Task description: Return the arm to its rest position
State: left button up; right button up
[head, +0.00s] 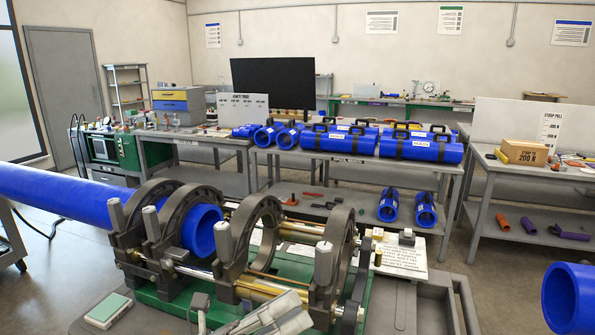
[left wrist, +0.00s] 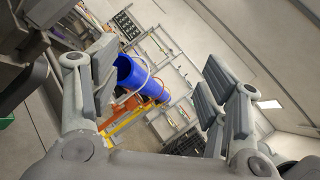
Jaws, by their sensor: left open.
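My left gripper (head: 268,312) shows as pale grey finger pads at the bottom of the head view, low in front of the pipe fusion machine's clamps. The rest of this arm is out of the head view. In the left wrist view my left gripper (left wrist: 158,92) has its two fingers spread wide at left and right, with nothing between the pads. A blue pipe (left wrist: 138,80) shows behind the gap, apart from the fingers. My right gripper is in neither view.
The fusion machine (head: 178,292) with its dark clamp rings fills the front. A long blue pipe (head: 62,195) enters it from the left. Another blue pipe end (head: 570,300) is at the right edge. A bench (head: 345,160) with blue pipes stands behind. Floor shows at right centre.

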pick_arm(q)
jog(key=w+a+f+n+t+y, duration=0.25)
jog(key=a+n+t+y, duration=0.4)
jog(key=n, duration=0.45)
jog(key=w+a+f+n+t+y, duration=0.1)
jog(key=w+a+n+t+y, duration=0.2)
jog(key=a+n+t+y, duration=0.6)
jog(key=s+a+f+n+g+y, duration=0.25)
jog(key=f+n+g, duration=0.25)
jog(key=f+n, duration=0.25)
jog(key=s+a+f+n+g+y, duration=0.25)
jog(key=f+n+g, duration=0.35)
jog(key=f, duration=0.3)
jog(key=s+d+f+n+g, duration=0.1)
jog(key=s+f+n+g, duration=0.1)
jog(key=s+f+g, duration=0.6)
jog(key=s+f+n+g, duration=0.25)
jog(key=s+f, duration=0.25)
jog(key=s, duration=0.7)
notch_tip(320, 180, down, 27)
jog(key=s, duration=0.1)
jog(key=s+a+f+g, duration=0.1)
jog(key=s+a+f, duration=0.1)
jog(key=s+f, duration=1.3)
jog(key=shift+s+a+f+g, duration=0.25)
jog(key=shift+s+a+g, duration=0.15)
jog(key=shift+s, duration=0.5)
